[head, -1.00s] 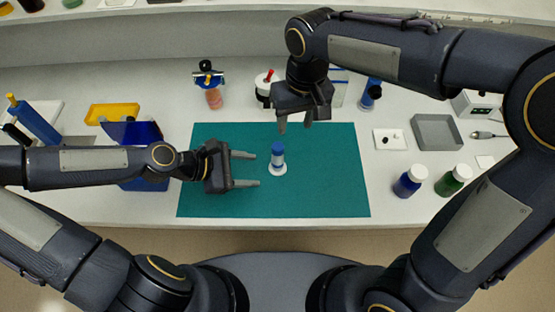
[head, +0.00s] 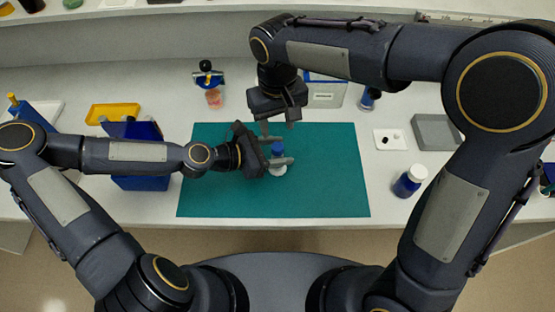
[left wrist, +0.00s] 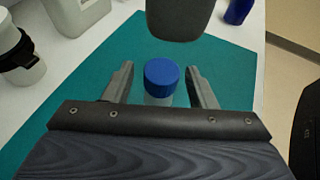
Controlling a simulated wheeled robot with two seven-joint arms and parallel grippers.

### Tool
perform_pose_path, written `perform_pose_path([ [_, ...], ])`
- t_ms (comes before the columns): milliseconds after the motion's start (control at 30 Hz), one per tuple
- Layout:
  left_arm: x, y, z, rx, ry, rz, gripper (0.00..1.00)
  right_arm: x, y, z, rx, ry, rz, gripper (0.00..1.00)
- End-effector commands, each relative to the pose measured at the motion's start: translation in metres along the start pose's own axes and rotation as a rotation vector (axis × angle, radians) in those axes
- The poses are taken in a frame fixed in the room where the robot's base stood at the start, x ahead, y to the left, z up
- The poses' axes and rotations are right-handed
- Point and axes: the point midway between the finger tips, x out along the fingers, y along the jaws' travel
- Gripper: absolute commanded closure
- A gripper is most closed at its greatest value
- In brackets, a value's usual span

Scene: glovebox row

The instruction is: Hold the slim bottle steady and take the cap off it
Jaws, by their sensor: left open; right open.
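The slim bottle (head: 279,170) stands upright on a white round base on the teal mat (head: 330,190), with its blue cap (head: 278,147) on top. In the left wrist view the blue cap (left wrist: 165,73) sits between the two fingers. My left gripper (head: 284,152) is open, with one finger on each side of the bottle and gaps left in the left wrist view (left wrist: 161,80). My right gripper (head: 279,126) is open, pointing down above and just behind the bottle; its dark body hangs over the bottle in the left wrist view.
A yellow tray (head: 112,113) and blue box (head: 140,183) stand left. The mat around the bottle is clear.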

Motion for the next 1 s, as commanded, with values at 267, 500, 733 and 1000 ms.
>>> perform_pose_path([
  [267,0.0002,-0.0001,0.0,0.0,0.0,0.0,0.56,0.0,0.0001,0.0,0.0,0.0,0.0,0.55],
  [500,0.0001,-0.0002,0.0,0.0,0.0,-0.001,0.88,-0.0001,0.0001,0.0,0.0,0.0,0.0,0.55],
  [733,0.0,-0.0002,0.0001,0.0,0.0,-0.001,1.0,0.0,0.0001,0.0,0.0,0.0,0.0,0.55],
  [1000,0.0,-0.0003,0.0001,0.0,0.0,-0.001,1.0,0.0063,-0.0005,0.0022,-0.006,-0.024,0.003,0.55],
])
